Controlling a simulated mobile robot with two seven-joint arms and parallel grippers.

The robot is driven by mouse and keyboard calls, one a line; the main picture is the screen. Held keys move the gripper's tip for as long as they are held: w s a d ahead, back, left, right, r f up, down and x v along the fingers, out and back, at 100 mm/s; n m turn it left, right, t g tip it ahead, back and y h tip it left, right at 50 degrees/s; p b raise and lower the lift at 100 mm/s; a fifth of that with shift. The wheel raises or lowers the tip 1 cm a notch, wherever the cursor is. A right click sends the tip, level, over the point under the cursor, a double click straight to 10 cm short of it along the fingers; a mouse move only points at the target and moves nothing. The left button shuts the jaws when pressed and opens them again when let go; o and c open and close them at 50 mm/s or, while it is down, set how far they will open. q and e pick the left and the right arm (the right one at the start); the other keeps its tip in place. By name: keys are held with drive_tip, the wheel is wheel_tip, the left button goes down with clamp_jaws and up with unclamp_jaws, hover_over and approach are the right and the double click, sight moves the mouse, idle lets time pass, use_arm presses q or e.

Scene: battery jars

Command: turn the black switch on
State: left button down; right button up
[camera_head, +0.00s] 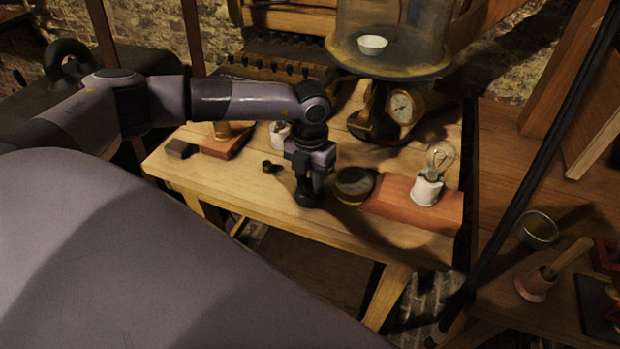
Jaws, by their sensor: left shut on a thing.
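The black switch (309,201) appears as a small dark round piece near the table's front edge, mostly hidden under my left gripper. My left gripper (308,187) points straight down and is shut on it. Whether the switch's knob is turned cannot be told, as the fingers and shadow cover it. A clear glass bulb (440,158) stands upright in a white holder (427,190) on a reddish wooden board (392,198) to the right. The bulb shows no clear glow. My right gripper is not in view.
A round dark dial with a brass rim (354,183) stands just right of my gripper. Behind are a white jar (280,133), a gauge (401,107) and a glass bell (390,40). The table (240,187) is bare at front left.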

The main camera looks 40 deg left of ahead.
sight(310, 181)
use_arm(q)
drive_tip(key=m+b, duration=0.2)
drive_tip(key=m, duration=0.2)
drive_tip(key=m+b, duration=0.1)
drive_tip(key=m, duration=0.3)
drive_tip(key=shift+b, duration=0.35)
drive_tip(key=m+b, duration=0.2)
drive_tip(key=m, duration=0.2)
drive_tip(key=shift+m+b, duration=0.9)
drive_tip(key=shift+m, duration=1.2)
drive_tip(key=shift+r, duration=0.1)
drive_tip(key=c, duration=0.8)
unclamp_jaws()
drive_tip(key=shift+r, duration=3.55)
